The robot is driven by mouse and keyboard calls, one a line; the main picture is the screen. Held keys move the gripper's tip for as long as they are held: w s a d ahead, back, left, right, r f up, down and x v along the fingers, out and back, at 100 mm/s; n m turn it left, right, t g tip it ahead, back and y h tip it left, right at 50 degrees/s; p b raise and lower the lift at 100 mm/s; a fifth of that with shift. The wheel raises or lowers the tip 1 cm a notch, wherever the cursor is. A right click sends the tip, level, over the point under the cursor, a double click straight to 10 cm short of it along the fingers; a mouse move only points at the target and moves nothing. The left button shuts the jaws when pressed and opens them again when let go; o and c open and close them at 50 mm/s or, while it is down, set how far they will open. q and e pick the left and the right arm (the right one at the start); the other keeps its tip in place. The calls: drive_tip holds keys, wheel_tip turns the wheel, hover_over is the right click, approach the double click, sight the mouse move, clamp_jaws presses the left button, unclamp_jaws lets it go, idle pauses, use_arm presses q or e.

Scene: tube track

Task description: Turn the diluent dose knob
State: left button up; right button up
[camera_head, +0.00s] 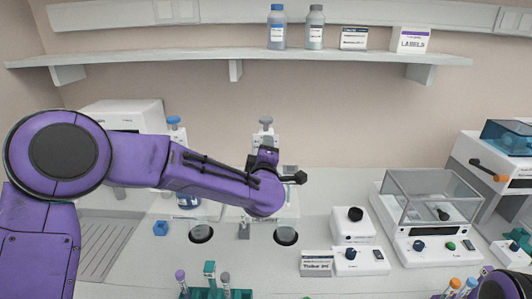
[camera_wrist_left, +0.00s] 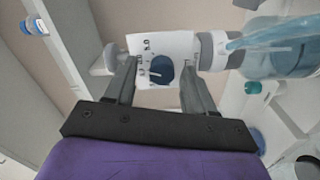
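In the left wrist view a dark blue round dose knob (camera_wrist_left: 160,70) sits on a white panel (camera_wrist_left: 164,45) with printed marks. My left gripper (camera_wrist_left: 159,72) is open, one finger on each side of the knob, with a gap on both sides. In the head view my left arm reaches to the middle, in front of the grey-topped dispenser (camera_head: 266,121). The arm hides the knob and most of my left gripper there. A blue-topped dispenser (camera_head: 174,121) stands to its left. I cannot read which is labelled diluent. My right gripper is out of view.
A shelf (camera_head: 330,53) with bottles and boxes runs above. Tubes in a green rack (camera_head: 205,294) stand at the front. A balance (camera_head: 430,245) and a small knobbed device (camera_head: 352,228) stand to the right.

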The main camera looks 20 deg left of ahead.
use_arm(q)
drive_tip(key=b+v, duration=0.3)
drive_tip(key=v, duration=0.7)
drive_tip(key=shift+s+b, duration=0.25)
drive_tip(key=shift+b, duration=0.1)
drive_tip(key=shift+d, duration=0.1)
